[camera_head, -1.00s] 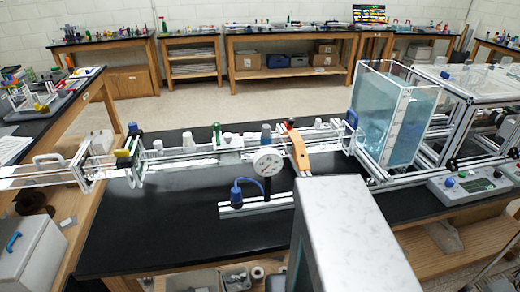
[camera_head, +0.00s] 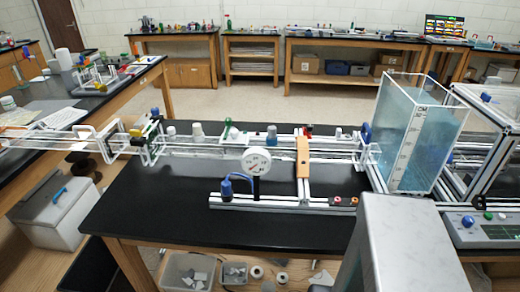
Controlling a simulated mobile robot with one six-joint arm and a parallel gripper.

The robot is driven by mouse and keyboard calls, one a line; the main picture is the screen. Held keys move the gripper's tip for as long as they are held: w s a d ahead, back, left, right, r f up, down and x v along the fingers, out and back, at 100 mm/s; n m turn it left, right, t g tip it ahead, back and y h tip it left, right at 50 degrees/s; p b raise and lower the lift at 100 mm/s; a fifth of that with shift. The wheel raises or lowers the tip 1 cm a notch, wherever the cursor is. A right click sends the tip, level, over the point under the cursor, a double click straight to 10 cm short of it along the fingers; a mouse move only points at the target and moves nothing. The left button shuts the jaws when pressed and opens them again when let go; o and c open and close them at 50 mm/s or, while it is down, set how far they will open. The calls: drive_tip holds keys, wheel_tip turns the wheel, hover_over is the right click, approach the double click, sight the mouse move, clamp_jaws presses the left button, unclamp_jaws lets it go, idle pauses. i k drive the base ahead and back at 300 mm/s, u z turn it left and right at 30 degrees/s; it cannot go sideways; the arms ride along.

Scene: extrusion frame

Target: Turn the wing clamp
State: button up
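An extrusion frame of pale rails (camera_head: 300,203) stands on the black bench (camera_head: 165,205). I cannot make out for sure which part is the wing clamp. Blue round parts show at the right end of the long rails (camera_head: 365,133) and at the left end (camera_head: 155,112). An orange bar (camera_head: 303,157) stands across the rails. A white round dial (camera_head: 256,160) stands left of it, with a blue bulb (camera_head: 226,187) beside it. My gripper is not in view.
A clear tank of bluish water (camera_head: 420,135) stands in a frame at right. A control box (camera_head: 485,228) is at the right edge. A pale grey block (camera_head: 405,245), possibly mine, hides the bench's front right. The bench's front left is clear. Bins (camera_head: 190,270) lie below.

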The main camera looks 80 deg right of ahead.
sight(136, 134)
drive_tip(key=z, duration=0.6)
drive_tip(key=k, duration=0.1)
drive_tip(key=u, duration=1.05)
drive_tip(key=i, duration=1.1)
drive_tip(key=u, duration=1.05)
drive_tip(key=k, duration=0.15)
drive_tip(key=z, duration=3.05)
